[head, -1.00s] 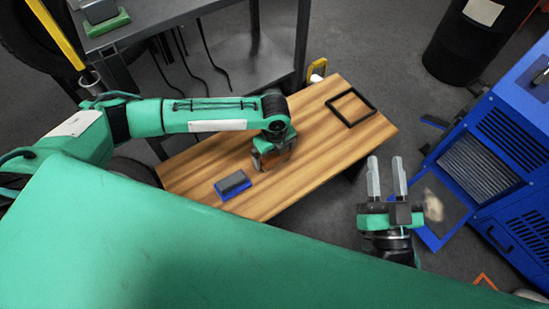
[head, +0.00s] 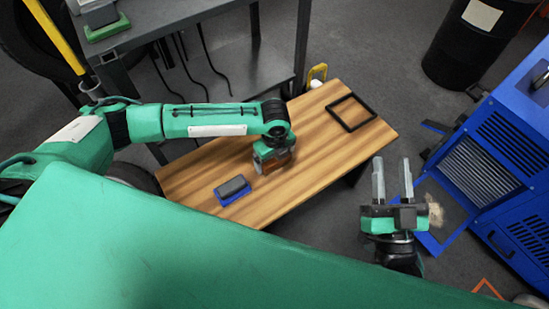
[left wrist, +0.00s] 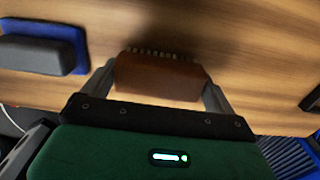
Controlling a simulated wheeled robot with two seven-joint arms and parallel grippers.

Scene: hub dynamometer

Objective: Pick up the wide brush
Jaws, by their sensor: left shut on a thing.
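The wide brush (left wrist: 160,76) is a reddish-brown block with a row of pale bristle tips along its far edge in the left wrist view. My left gripper (left wrist: 162,85) is shut on it, with one finger against each end. In the head view the left gripper (head: 273,160) is over the wooden table, and the brush (head: 272,168) is mostly hidden under it. I cannot tell whether the brush touches the tabletop. My right gripper (head: 392,180) is open and empty, out over the floor to the right of the table.
A dark grey block on a blue base (head: 232,190) lies on the wooden table (head: 205,165) left of my left gripper. A black square frame (head: 351,112) lies at the table's far right. A blue machine (head: 500,150) stands at the right. A grey metal bench (head: 170,20) stands behind.

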